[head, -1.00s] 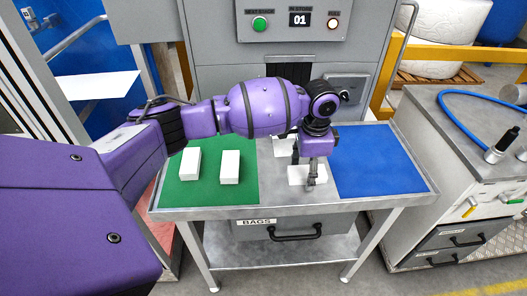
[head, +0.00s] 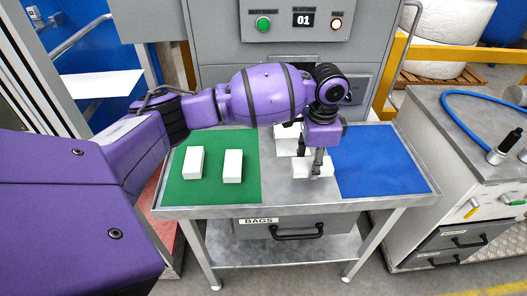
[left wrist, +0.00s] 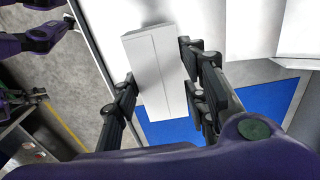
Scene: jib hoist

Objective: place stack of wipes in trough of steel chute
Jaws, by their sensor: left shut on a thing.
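My left gripper (head: 317,168) is shut on a white stack of wipes (head: 309,170), a plain block, over the bare grey strip of the table between the two mats. In the left wrist view the stack (left wrist: 158,70) sits between the two black fingers, with the blue mat below. Two more white blocks, one (head: 194,162) and another (head: 232,166), stand on the green mat (head: 215,193). A white object (head: 287,140) shows partly behind my left gripper. I cannot clearly pick out the steel chute; my arm covers part of the machine front. My right gripper is not in view.
The blue mat (head: 375,160) at the right of the steel table (head: 290,197) is empty. A grey machine (head: 225,80) with a button panel stands behind. A grey cabinet (head: 440,170) with a blue hose stands at the right, and a yellow rail (head: 435,55) runs behind it.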

